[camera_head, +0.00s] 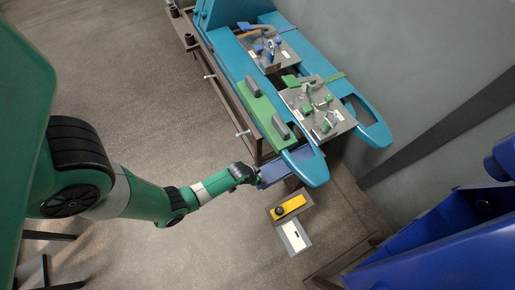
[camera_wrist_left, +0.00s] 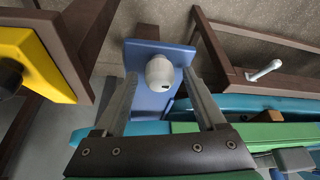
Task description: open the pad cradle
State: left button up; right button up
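A blue panel with a pale rounded knob, which may be the pad cradle, shows in the left wrist view: the panel (camera_wrist_left: 152,100) and its knob (camera_wrist_left: 160,71). In the head view the blue panel (camera_head: 272,175) sits by the near end of the teal fork frame. My left gripper (camera_wrist_left: 162,82) is open, its two grey fingers on either side of the knob with gaps showing; contact is not visible. In the head view my left gripper (camera_head: 246,175) is at the panel's left end, its fingers unclear. My right gripper is not in view.
A yellow panel with a black knob (camera_head: 291,206) and a white panel (camera_head: 295,237) stand just below. Teal forks (camera_head: 310,168) carry plates with green and blue clamps. A brown rail with pegs (camera_head: 243,133) runs alongside. Open floor lies left.

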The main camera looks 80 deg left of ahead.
pick_arm(q)
grip_shut()
dwell(1.2)
